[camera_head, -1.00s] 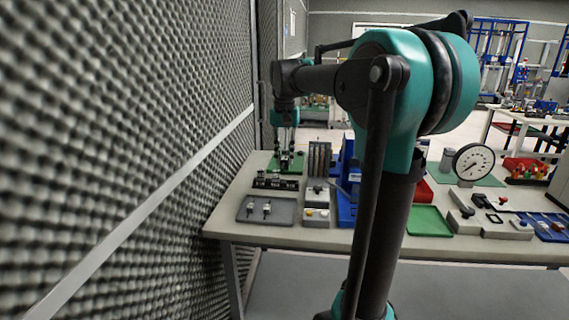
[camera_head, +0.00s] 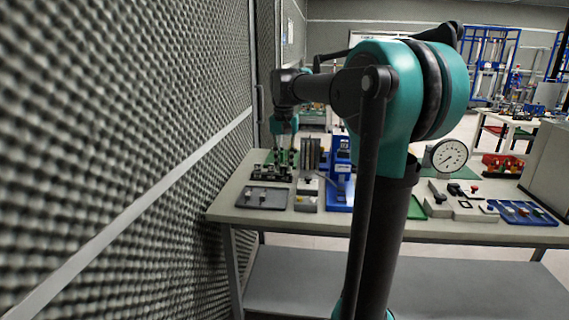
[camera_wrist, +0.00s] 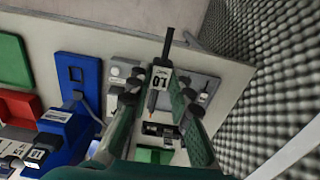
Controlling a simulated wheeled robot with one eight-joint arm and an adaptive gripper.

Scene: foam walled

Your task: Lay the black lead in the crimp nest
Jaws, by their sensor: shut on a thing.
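My gripper (camera_wrist: 160,85) is shut on a thin dark piece, apparently the black lead (camera_wrist: 161,77), which carries a white printed tag and a copper-coloured tip. It points away from the wrist, between the two fingers. In the head view my gripper (camera_head: 284,160) is low over the far left of the bench, by a dark labelled rack (camera_head: 270,171). The held piece is too small to make out there. In the wrist view the rack (camera_wrist: 160,130) lies beneath the fingers. I cannot tell for sure which fixture is the crimp nest.
A grey tray (camera_head: 250,201) with two small metal parts lies in front of the rack. Grey upright slots (camera_head: 311,153) and a blue press-like stand (camera_head: 341,172) are to the right. A dial gauge (camera_head: 447,155) stands farther right. The foam wall (camera_head: 130,150) is close on the left.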

